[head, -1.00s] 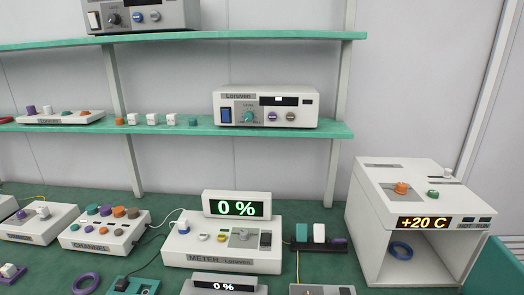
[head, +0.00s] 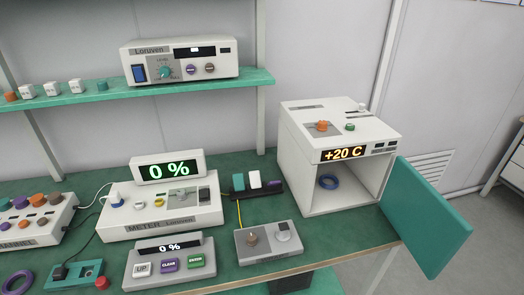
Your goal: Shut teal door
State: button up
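The teal door (head: 426,216) is a flat panel at the right front edge of a white box-shaped unit (head: 300,178). The door stands wide open, swung out to the right past the table's edge. The box's front is open, and a blue ring (head: 329,182) lies inside it. The box's display (head: 343,154) reads +20 C. An orange knob (head: 322,126) and a green knob (head: 350,127) sit on its top. My gripper is not in view.
A white meter (head: 160,218) showing 0 %, a button box (head: 168,265) and a small grey device (head: 268,242) stand left of the box. A teal shelf (head: 190,90) hangs above. Open floor (head: 480,240) lies right of the door.

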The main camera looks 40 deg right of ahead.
aim_at(431, 230)
jog(key=k+l, duration=0.35)
jog(key=l, duration=0.15)
jog(key=k+l, duration=0.35)
jog(key=l, duration=0.15)
jog(key=k+l, duration=0.35)
jog(key=l, duration=0.15)
jog(key=k+l, duration=0.35)
jog(key=l, duration=0.15)
jog(key=k+l, duration=0.3)
jog(key=l, duration=0.2)
jog(key=k+z, duration=0.05)
